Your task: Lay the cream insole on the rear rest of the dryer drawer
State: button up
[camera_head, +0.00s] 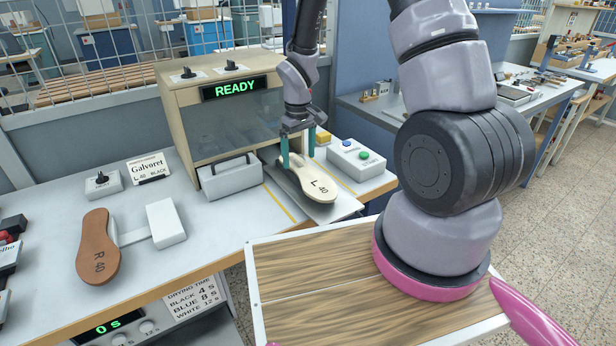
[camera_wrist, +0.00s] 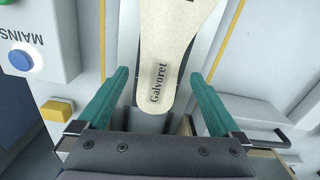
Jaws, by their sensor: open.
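My gripper (camera_head: 298,160) is open above that end. In the wrist view, its teal fingers (camera_wrist: 159,76) stand on either side of the insole with gaps. The dryer's panel (camera_head: 122,328), reading 0 s, shows at the lower left under the worktop. I cannot make out its drawer or rear rest.
The machine (camera_head: 222,125) stands behind the plate, with a grey handled box (camera_head: 230,178) to the left. A button box (camera_head: 356,160) is to the right. A brown R 40 insole (camera_head: 98,248) lies at the left. The wooden-topped surface (camera_head: 330,280) in front is bare.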

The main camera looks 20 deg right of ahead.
jog(key=shift+f, duration=0.95)
jog(key=shift+c, duration=0.3)
jog(key=c, duration=1.5)
